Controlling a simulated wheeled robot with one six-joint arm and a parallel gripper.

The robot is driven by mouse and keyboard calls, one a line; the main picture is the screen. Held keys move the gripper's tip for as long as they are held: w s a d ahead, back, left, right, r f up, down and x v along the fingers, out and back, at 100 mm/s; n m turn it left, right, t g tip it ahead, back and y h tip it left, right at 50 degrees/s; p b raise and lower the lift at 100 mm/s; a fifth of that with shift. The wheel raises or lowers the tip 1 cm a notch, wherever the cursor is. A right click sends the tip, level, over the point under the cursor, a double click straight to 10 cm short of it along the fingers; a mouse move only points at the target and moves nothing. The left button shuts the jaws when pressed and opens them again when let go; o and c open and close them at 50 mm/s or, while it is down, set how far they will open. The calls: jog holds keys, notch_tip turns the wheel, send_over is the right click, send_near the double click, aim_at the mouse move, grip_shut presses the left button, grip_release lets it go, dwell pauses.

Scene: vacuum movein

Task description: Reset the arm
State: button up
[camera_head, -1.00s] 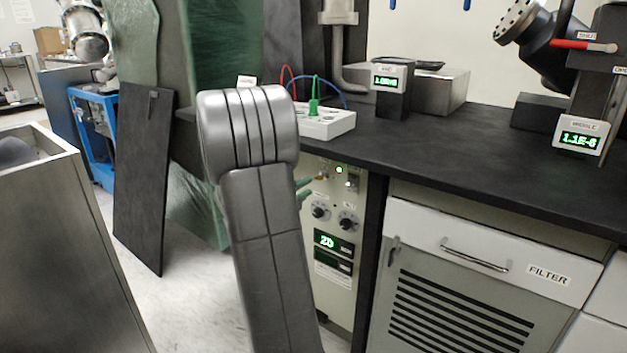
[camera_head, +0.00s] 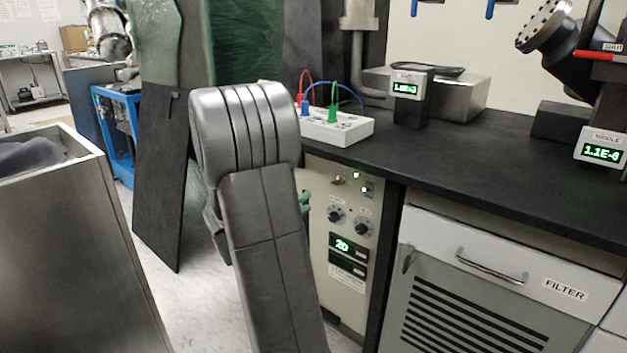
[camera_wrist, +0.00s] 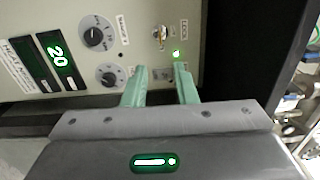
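My arm fills the middle of the head view, in front of the control panel. My gripper (camera_wrist: 161,84) shows in the wrist view as two green fingers with a clear gap between them and nothing held. In the head view only a bit of green finger shows beside my arm. The control panel (camera_head: 340,190) has two knobs, a lit "20" display (camera_head: 345,245), small switches and a green light. In the wrist view the fingers point at the panel near the switch (camera_wrist: 160,34) and the green light (camera_wrist: 176,53). I cannot tell whether they touch it.
A black bench top (camera_head: 470,150) runs to the right, above a cabinet labelled FILTER (camera_head: 480,260). A white box with colored leads (camera_head: 336,128) stands on it. A metal bin (camera_head: 70,260) is at the left. A dark panel (camera_head: 160,180) leans behind my arm. Floor shows between.

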jog(key=b+x, duration=0.3)
jog(key=x, duration=0.9)
jog(key=shift+w+d, duration=0.2)
jog(key=shift+w, duration=0.05)
jog(key=shift+w+d, duration=0.15)
jog(key=shift+w, duration=0.1)
